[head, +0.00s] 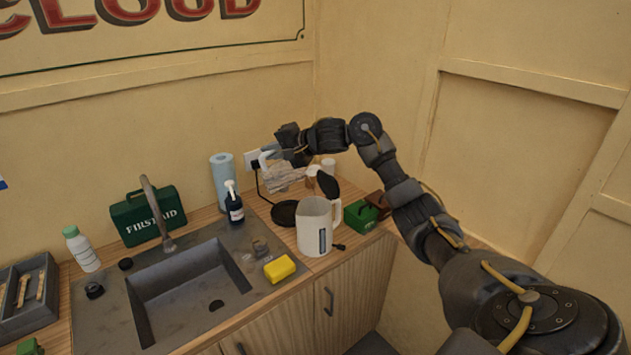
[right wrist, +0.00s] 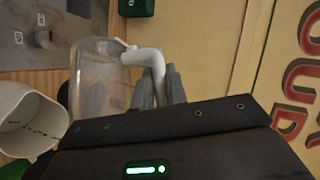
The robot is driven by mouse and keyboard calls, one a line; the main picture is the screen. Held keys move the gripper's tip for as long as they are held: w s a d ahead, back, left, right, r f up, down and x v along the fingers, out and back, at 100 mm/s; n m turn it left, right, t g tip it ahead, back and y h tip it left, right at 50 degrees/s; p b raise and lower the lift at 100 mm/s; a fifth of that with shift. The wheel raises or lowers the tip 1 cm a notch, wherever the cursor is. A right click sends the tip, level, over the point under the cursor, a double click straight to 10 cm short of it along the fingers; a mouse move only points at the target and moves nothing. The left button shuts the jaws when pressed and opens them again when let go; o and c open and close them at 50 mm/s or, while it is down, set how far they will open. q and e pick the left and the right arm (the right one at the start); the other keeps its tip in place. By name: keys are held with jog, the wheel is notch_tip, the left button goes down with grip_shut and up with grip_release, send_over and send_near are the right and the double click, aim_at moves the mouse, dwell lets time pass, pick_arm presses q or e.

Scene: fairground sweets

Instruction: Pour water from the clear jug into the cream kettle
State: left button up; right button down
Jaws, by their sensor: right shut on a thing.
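The clear jug (head: 284,177) is in the air above the back of the counter, just behind and left of the cream kettle (head: 313,228). My right gripper (head: 291,151) is shut on the jug's white handle, which shows in the right wrist view (right wrist: 148,58). The jug looks tilted. I cannot make out the water level or any stream. My left gripper is in neither view.
A round black base (head: 285,213) lies left of the kettle. A soap bottle (head: 234,205), blue paper roll (head: 222,172) and yellow sponge (head: 279,268) are by the sink (head: 195,290). A small green box (head: 361,216) stands right of the kettle. Walls close in behind and right.

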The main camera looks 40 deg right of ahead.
aim_at(260, 174)
jog(key=a+f+h, duration=0.1)
jog(key=w+a+f+n+g+h+b, duration=0.1)
jog(key=a+f, duration=0.1)
jog(key=shift+a+f+n, duration=0.1)
jog(key=shift+f+n, duration=0.2)
jog(key=shift+w+a+f+g+h, duration=0.1)
jog(key=shift+a+f+g+h, duration=0.1)
jog(key=shift+a+g+h, duration=0.15)
jog(key=shift+f+n+h, duration=0.35)
jog(key=shift+f+n, duration=0.05)
jog(key=shift+f, duration=0.35)
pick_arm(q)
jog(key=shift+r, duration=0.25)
pick_arm(e)
jog(key=shift+w+a+f+g, duration=0.1)
jog(key=shift+a+g, duration=0.15)
jog(key=shift+d, duration=0.1)
jog(key=shift+f, duration=0.15)
pick_arm(q)
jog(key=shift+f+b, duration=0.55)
jog(key=shift+b, duration=0.2)
pick_arm(e)
jog(key=w+a+f+n+g+h, duration=0.2)
jog(key=a+f+h, duration=0.4)
jog(key=f, duration=0.4)
jog(key=shift+n+h, duration=0.3)
jog(key=shift+n, duration=0.4)
